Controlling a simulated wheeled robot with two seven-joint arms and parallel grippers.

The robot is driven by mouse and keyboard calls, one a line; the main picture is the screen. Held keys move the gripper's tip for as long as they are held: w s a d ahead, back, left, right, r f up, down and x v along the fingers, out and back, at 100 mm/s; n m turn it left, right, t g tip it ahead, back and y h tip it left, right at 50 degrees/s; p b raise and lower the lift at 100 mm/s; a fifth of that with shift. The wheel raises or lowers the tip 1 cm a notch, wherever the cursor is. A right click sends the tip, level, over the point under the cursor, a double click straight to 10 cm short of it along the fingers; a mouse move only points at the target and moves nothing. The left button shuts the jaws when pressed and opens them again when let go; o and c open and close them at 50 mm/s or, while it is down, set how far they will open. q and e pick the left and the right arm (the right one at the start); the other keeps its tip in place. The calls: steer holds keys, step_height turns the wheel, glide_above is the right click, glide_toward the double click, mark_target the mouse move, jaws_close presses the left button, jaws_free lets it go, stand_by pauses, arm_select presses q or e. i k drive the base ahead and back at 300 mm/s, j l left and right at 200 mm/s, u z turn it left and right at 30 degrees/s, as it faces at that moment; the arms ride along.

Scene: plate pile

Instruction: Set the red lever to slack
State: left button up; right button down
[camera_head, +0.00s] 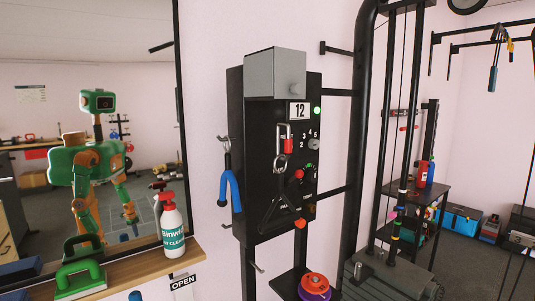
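A black control panel (257,212) with a grey box (275,75) on top hangs on the wall at the centre. It carries a round red knob (299,174) at mid-height and an orange-red knob (300,223) lower down. A small red piece (288,146) hangs on a metal shackle above. I cannot tell for sure which of these is the red lever, and no slack label is readable. A dark triangular handle (286,211) hangs across the lower panel and covers part of it. Neither of my grippers is directly in view; my body shows only as a mirror reflection.
A wooden shelf (128,276) below the mirror holds a red-topped spray bottle (171,226) and a green handled block (80,279). Red and purple discs (314,288) sit below the panel. Black rack posts (362,110) stand to its right.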

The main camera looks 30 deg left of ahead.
mark_target(299, 173)
steer(key=i+l+u, duration=0.1)
steer(key=i+u, duration=0.4)
steer(key=i, duration=0.8)
steer(key=z, duration=0.2)
